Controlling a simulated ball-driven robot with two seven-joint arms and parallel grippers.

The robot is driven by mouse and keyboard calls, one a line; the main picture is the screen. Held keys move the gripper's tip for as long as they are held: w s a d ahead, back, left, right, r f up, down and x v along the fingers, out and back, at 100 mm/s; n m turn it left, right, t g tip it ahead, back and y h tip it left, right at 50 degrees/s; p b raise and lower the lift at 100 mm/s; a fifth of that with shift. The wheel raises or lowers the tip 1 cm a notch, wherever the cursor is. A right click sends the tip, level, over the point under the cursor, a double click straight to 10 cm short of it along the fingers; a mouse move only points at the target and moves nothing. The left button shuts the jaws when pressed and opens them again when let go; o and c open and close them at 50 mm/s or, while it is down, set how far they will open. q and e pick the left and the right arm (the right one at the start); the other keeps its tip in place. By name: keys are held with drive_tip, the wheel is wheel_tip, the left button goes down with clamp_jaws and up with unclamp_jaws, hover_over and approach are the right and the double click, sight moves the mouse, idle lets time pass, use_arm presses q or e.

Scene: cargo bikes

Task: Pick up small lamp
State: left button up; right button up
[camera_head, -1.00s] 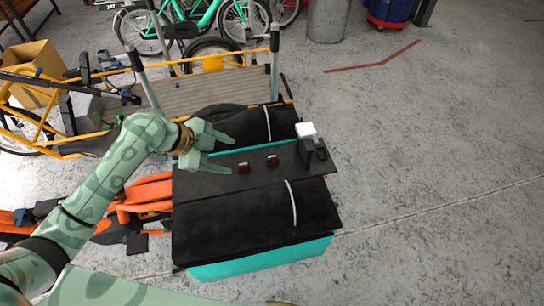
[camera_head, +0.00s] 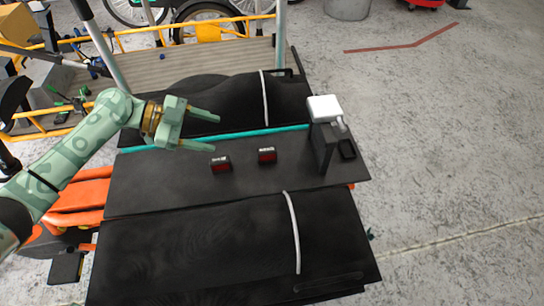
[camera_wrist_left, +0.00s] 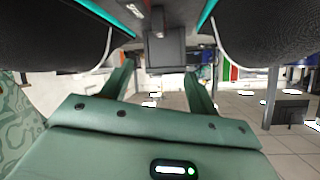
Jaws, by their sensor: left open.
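Two small dark lamps with red faces sit on the black board (camera_head: 135,185) of the cargo bike box in the head view. One is the left small lamp (camera_head: 220,163), the other the right small lamp (camera_head: 267,155). I cannot tell which one the task means. My left gripper (camera_head: 215,132) is open and empty, a little beyond the left lamp in the picture, with its fingers pointing right. Its two fingers also show apart in the left wrist view (camera_wrist_left: 160,90). My right gripper is not in view.
A black upright block (camera_head: 322,145) with a white-topped device (camera_head: 325,108) stands at the board's right end, beside a small black item (camera_head: 347,149). Black covers with pale cords lie on both sides. A wooden deck (camera_head: 190,75) lies behind; bare floor is on the right.

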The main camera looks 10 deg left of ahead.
use_arm(q)
drive_tip(key=f, duration=0.2)
drive_tip(key=b, duration=0.1)
approach(261, 150)
drive_tip(key=shift+d, duration=0.5)
drive_tip(key=b+x, duration=0.1)
drive_tip(key=x, duration=0.3)
drive_tip(key=shift+w+d+f+b, duration=0.15)
drive_tip(key=shift+w+d+b, duration=0.05)
drive_tip(key=shift+d+b, duration=0.15)
drive_tip(key=shift+w+d+f, duration=0.15)
drive_tip(key=shift+d+f, duration=0.05)
drive_tip(key=shift+d, duration=0.3)
drive_tip(key=b+x, duration=0.1)
drive_tip(key=x, duration=0.1)
drive_tip(key=b+x, duration=0.1)
drive_tip(key=x, duration=0.1)
drive_tip(key=shift+w+d+f, duration=0.1)
drive_tip(key=shift+f, duration=0.35)
drive_tip(key=shift+d, duration=0.1)
drive_tip(key=c, duration=1.3)
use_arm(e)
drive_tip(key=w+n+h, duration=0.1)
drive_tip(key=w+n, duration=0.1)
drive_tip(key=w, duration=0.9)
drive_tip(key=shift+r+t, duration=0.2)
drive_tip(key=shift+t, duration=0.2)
